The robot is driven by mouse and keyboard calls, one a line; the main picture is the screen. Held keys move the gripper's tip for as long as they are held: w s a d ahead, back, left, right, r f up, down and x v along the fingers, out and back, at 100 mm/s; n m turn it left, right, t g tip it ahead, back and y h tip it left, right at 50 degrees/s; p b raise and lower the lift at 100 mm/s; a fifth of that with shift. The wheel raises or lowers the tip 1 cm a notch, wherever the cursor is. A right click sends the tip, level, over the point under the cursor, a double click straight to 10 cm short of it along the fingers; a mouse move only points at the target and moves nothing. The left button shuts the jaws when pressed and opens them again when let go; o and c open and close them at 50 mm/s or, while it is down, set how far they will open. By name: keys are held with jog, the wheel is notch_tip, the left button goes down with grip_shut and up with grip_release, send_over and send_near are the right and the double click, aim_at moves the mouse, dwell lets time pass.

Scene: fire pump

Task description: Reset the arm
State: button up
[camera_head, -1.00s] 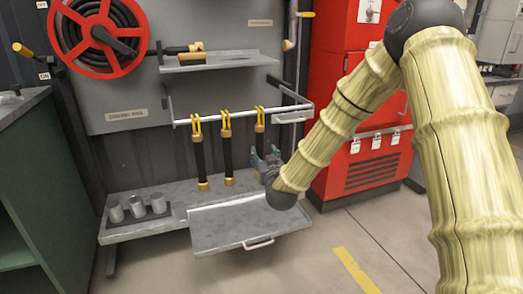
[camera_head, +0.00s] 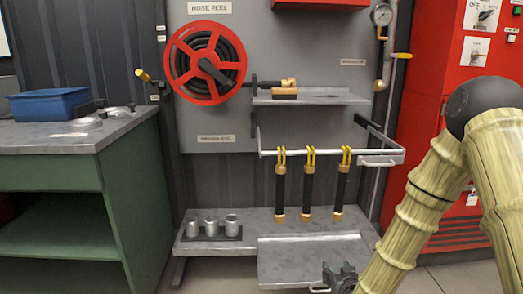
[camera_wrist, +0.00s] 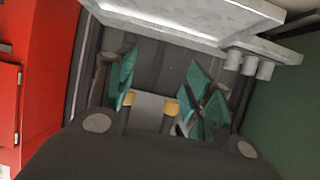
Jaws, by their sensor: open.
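My arm (camera_head: 430,195), with pale bamboo-like links, reaches in from the right of the head view. My gripper (camera_head: 340,275) is at the bottom of that view, in front of the tray's (camera_head: 310,262) front edge. In the wrist view my gripper (camera_wrist: 162,92) has teal fingers spread apart, with nothing held between them. Three black hoses (camera_head: 308,190) with gold ends hang from yellow loops on the rail, above and behind the gripper. Two gold ends (camera_wrist: 171,107) show between the fingers in the wrist view.
A bench with several metal cups (camera_head: 211,228) stands left of the tray. A green cabinet (camera_head: 130,200) is at left with a blue bin (camera_head: 48,104) on top. A red hose reel (camera_head: 204,62) is on the wall. A red cabinet (camera_head: 432,80) stands at right.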

jog(key=s+a+f+g, duration=0.2)
jog(key=s+f+g, duration=0.4)
jog(key=s+f, duration=1.15)
jog(key=s+f+g, duration=0.4)
jog(key=s, duration=0.9)
jog(key=s+f+g, duration=0.3)
jog(key=s+f, duration=0.1)
jog(key=s, duration=0.9)
notch_tip(320, 180, up, 33)
jog(key=p, duration=3.3)
jog(key=shift+w+d+r+p, duration=0.15)
jog(key=shift+w+d+p, duration=0.05)
jog(key=shift+w+p, duration=0.15)
